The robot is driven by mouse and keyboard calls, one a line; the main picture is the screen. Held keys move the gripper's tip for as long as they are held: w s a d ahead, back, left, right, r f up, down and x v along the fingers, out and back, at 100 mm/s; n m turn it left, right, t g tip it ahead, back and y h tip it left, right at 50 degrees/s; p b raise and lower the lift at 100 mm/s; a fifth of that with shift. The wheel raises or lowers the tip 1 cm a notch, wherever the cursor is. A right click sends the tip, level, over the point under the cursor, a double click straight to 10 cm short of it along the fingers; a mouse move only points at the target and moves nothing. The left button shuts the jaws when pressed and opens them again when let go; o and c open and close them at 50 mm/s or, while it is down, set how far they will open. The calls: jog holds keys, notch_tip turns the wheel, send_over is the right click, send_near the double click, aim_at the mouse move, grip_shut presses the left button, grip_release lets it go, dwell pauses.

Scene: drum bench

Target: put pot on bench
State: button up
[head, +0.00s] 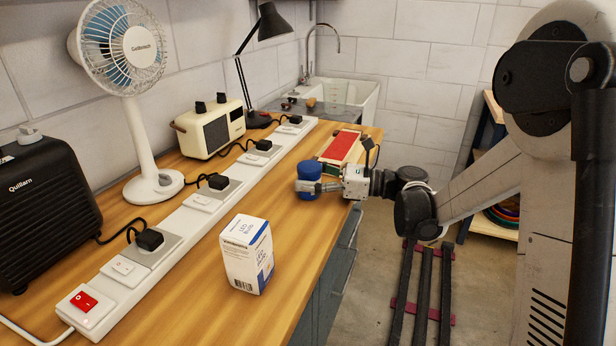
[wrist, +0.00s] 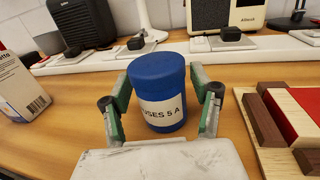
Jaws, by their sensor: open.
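The pot is a blue lidded tub (wrist: 158,88) with a white label reading "USES 5 A" in the wrist view. It stands upright on the wooden bench (head: 190,262). In the head view the blue pot (head: 309,172) is partly hidden by my gripper (head: 308,187). In the wrist view my gripper (wrist: 160,112) is open, with one green-padded finger on each side of the pot. There seems to be a small gap between the fingers and the pot.
A red-topped wooden block set (head: 341,147) lies close to the right of the pot in the wrist view. A light bulb box (head: 247,254) stands nearer the front. A long power strip (head: 190,218), fan (head: 150,188), radio (head: 210,130) and black heater (head: 40,210) line the back.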

jog(key=p+v, duration=0.2)
jog(key=v, duration=1)
jog(key=s+a+r+n+h, duration=0.1)
jog(key=s+a+n+h, duration=0.2)
jog(key=s+n+h, duration=0.65)
jog(key=s+d+f+n+t+h, duration=0.1)
jog(key=s+d+n+h, duration=0.3)
jog(key=s, duration=0.4)
jog(key=s+d+f+n+t+h, duration=0.1)
jog(key=s+d+n+h, duration=0.3)
jog(key=s, duration=0.5)
jog(key=d+n+t, duration=0.1)
jog(key=d+n, duration=0.1)
jog(key=n, duration=0.1)
jog(key=shift+s+d, duration=0.2)
notch_tip(320, 180, up, 5)
jog(key=p, duration=0.4)
jog(key=shift+p, duration=0.35)
